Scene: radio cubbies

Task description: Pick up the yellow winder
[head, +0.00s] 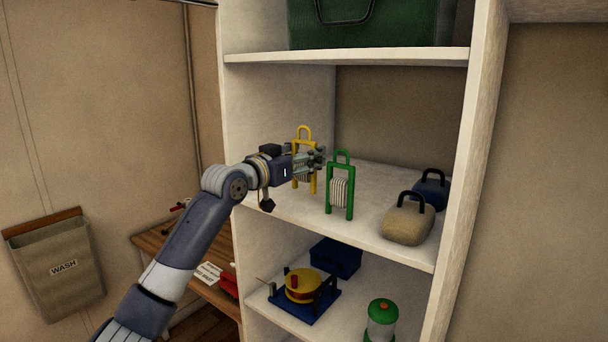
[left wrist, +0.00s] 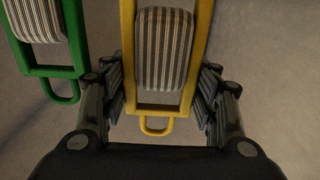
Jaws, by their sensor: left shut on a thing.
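The yellow winder (head: 304,136) is a yellow frame with a loop handle on top, standing on the middle shelf at its left side. In the left wrist view the yellow winder (left wrist: 188,104) shows its striped wound cord and lies between the two fingers. My left gripper (head: 314,162) reaches in from the left and is shut on the yellow winder; the fingers also show in the left wrist view (left wrist: 162,100). The gripper hides part of the winder's middle in the head view. I cannot tell whether the winder's base touches the shelf. My right gripper is not in view.
A green winder (head: 350,190) stands close to the right of the yellow one. A beige weight (head: 407,222) and a blue one (head: 432,192) are farther right on the shelf (head: 378,236). The lower shelf holds a yellow reel (head: 304,284) and a green-topped lantern (head: 382,320).

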